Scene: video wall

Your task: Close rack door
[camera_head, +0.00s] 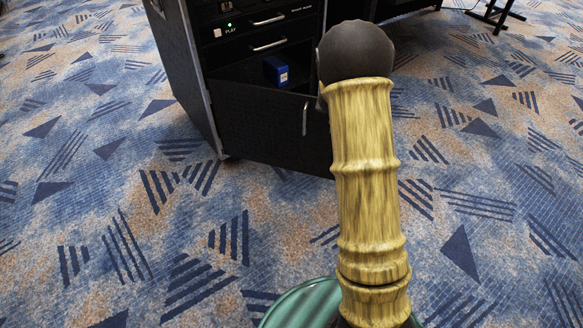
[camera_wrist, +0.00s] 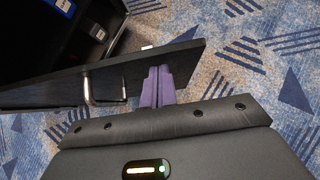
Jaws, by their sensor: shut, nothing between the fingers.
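The black rack (camera_head: 262,60) stands at the top of the head view. Its low front door (camera_head: 262,125) is a dark panel with a metal handle (camera_head: 305,118) near its right end. In the wrist view the door (camera_wrist: 50,92) is seen from above and stands out from the rack's dark interior, so it is open. The handle (camera_wrist: 88,90) is on its outer face. My gripper (camera_wrist: 157,70) shows purple fingers shut together and empty, right of the handle by the door's outer face. I cannot tell whether they touch it. My arm hides the gripper in the head view.
A blue box (camera_head: 276,71) sits inside the rack's open compartment behind the door, and shows in the wrist view (camera_wrist: 65,5). Drawers with handles (camera_head: 268,20) are above. Patterned carpet (camera_head: 130,200) is clear around the rack. Dark stand legs (camera_head: 495,15) are at top right.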

